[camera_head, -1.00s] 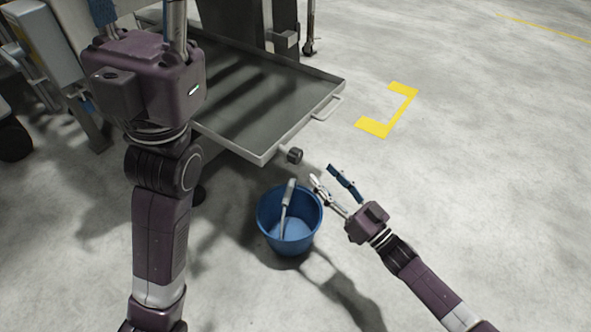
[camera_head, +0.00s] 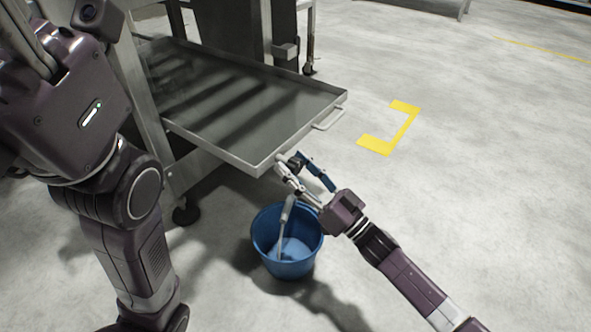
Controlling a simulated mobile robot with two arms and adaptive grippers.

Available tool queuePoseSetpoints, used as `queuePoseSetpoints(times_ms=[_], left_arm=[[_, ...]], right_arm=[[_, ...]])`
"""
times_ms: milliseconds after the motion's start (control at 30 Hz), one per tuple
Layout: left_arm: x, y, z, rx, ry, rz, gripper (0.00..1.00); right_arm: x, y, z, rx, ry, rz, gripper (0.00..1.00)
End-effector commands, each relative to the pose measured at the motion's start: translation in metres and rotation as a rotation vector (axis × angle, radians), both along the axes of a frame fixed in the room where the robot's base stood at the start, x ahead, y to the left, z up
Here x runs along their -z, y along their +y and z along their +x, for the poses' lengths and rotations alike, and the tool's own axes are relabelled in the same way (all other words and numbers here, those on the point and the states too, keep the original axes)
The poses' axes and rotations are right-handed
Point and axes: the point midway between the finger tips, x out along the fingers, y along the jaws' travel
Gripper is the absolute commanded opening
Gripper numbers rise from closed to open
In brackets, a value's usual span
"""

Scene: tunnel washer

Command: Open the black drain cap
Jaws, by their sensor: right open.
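The black drain cap (camera_head: 295,165) sits at the front corner of the grey metal tray (camera_head: 255,168), on a short outlet, and is partly hidden by my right gripper's fingers. My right gripper (camera_head: 292,163) is open, with one pale finger and one blue finger on either side of the cap. I cannot tell whether the fingers touch it. My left gripper (camera_head: 40,60) is at the upper left, close to the camera, with its fingertips outside the picture.
A blue bucket (camera_head: 262,246) with a grey-handled tool (camera_head: 286,215) in it stands on the floor below the cap. The tray's handle (camera_head: 330,120) sticks out on the right. A yellow floor marking (camera_head: 403,127) lies on clear floor.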

Motion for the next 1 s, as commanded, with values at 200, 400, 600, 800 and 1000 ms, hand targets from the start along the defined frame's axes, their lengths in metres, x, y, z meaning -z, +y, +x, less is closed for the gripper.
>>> queuePoseSetpoints(times_ms=[200, 400, 600, 800, 1000], left_arm=[[-0.0007, -0.0002, -0.0010, 0.000, -0.002, 0.000, 0.40], [-0.0007, -0.0003, -0.0010, 0.000, -0.002, 0.000, 0.40], [-0.0007, -0.0004, -0.0010, 0.000, -0.002, 0.001, 0.40], [-0.0005, -0.0004, -0.0008, 0.000, -0.002, 0.000, 0.40], [0.0003, -0.0004, -0.0007, 0.000, -0.002, 0.000, 0.40]], right_arm=[[-0.0011, 0.0012, 0.0015, 0.001, 0.001, -0.001, 0.47], [-0.0009, 0.0010, 0.0013, 0.001, 0.001, -0.001, 0.32], [-0.0007, 0.0008, 0.0013, 0.001, 0.000, -0.001, 0.10], [-0.0005, 0.0007, 0.0013, 0.001, -0.005, -0.005, 0.05], [-0.0001, 0.0003, 0.0019, 0.002, -0.047, -0.037, 0.05]])
